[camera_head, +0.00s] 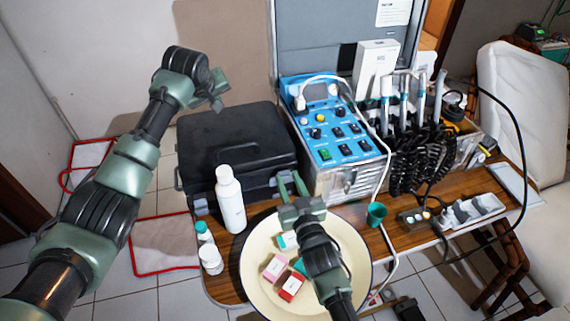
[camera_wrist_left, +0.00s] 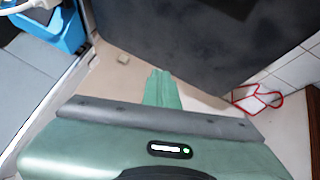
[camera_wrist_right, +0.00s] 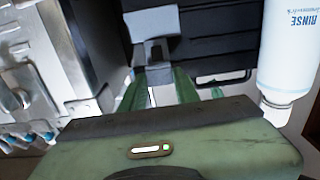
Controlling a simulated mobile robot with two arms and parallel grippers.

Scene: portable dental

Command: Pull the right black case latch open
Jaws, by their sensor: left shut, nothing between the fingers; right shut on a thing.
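The black case (camera_head: 240,145) stands closed on the wooden table, left of the blue-topped dental unit. Its left latch (camera_head: 200,208) is grey and shows at the front, left of the white bottle. The right latch (camera_wrist_right: 153,52) shows in the right wrist view as a grey piece on the case front. My right gripper (camera_wrist_right: 168,92) is at this latch, with its green fingers shut on the lower part of it. In the head view the right gripper (camera_head: 290,185) reaches over the plate to the case front. My left gripper (camera_head: 218,100) is shut and empty, above and behind the case.
A white rinse bottle (camera_head: 230,200) stands close to the case front and also shows beside my right gripper in the right wrist view (camera_wrist_right: 290,50). A cream plate (camera_head: 255,262) with small boxes lies under my right arm. The dental unit (camera_head: 335,125) stands close on the right.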

